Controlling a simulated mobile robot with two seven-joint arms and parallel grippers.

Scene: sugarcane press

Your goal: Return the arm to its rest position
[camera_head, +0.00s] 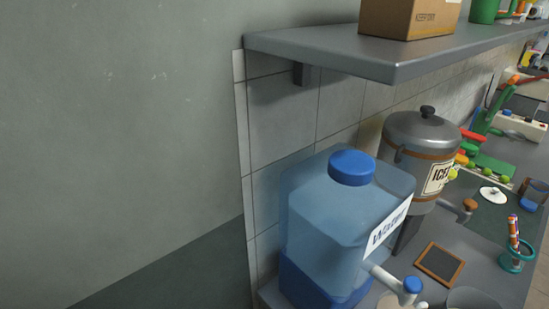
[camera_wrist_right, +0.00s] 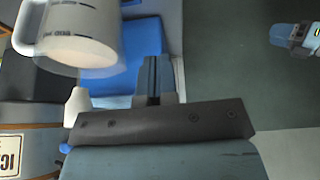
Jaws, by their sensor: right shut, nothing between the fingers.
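My right gripper (camera_wrist_right: 153,82) shows in the right wrist view with its dark fingers together and nothing between them. A white mug (camera_wrist_right: 80,28) with a handle is close by, up and to the left of the fingers, apart from them. Neither gripper shows in the head view. There, a blue water tank (camera_head: 325,215) with a tap stands on the counter at the left end. The top of a pale round thing (camera_head: 390,301) is partly visible under its tap, cut off by the lower edge.
A grey shelf (camera_head: 400,58) with a cardboard box (camera_head: 408,18) hangs above the counter. A bare wall fills the left.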

